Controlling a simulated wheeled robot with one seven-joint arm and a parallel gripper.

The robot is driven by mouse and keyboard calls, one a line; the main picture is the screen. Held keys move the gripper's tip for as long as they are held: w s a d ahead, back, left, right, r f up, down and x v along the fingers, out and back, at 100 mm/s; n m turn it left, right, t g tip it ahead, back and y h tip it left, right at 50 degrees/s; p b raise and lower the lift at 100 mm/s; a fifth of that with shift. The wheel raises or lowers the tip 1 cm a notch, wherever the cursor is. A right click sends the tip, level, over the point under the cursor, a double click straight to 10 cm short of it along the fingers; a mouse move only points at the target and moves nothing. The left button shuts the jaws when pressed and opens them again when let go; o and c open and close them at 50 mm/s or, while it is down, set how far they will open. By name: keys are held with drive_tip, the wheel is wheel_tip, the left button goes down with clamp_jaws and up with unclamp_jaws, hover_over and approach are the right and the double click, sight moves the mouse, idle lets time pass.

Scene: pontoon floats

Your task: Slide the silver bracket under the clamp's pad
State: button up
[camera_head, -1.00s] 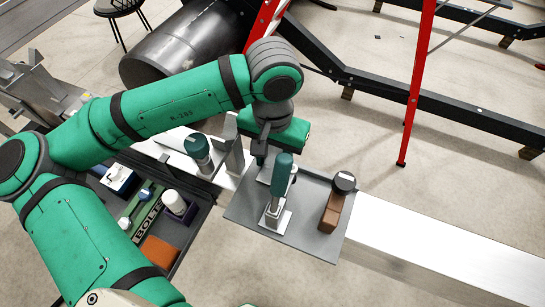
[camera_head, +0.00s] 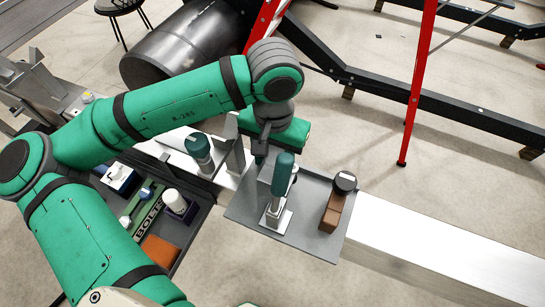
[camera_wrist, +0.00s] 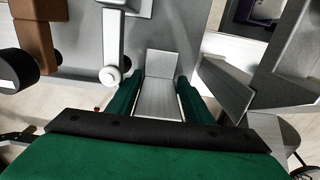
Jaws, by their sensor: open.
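The silver bracket (camera_wrist: 158,98) lies between the two green fingers of my gripper (camera_wrist: 157,84) in the wrist view, with its raised far end just past the fingertips. The fingers are open beside it, with a narrow gap showing near the tips. The clamp (camera_head: 282,178) has a dark green handle and a silver base on a grey plate. Its white round pad (camera_wrist: 110,75) shows in the wrist view, left of the bracket and apart from it. In the head view my gripper (camera_head: 263,152) is behind the clamp, and the bracket is mostly hidden there.
A brown block (camera_head: 331,214) with a black knob (camera_head: 344,182) stands right of the clamp on the grey plate (camera_head: 310,240). Silver upright plates (camera_head: 234,152) and another green-topped tool (camera_head: 198,146) stand to the left. A bin of parts (camera_head: 186,236) is lower left.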

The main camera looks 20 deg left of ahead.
drive_tip(key=shift+d, duration=0.2)
drive_tip(key=r, duration=1)
drive_tip(key=shift+a+r, duration=0.2)
drive_tip(key=shift+r, duration=0.2)
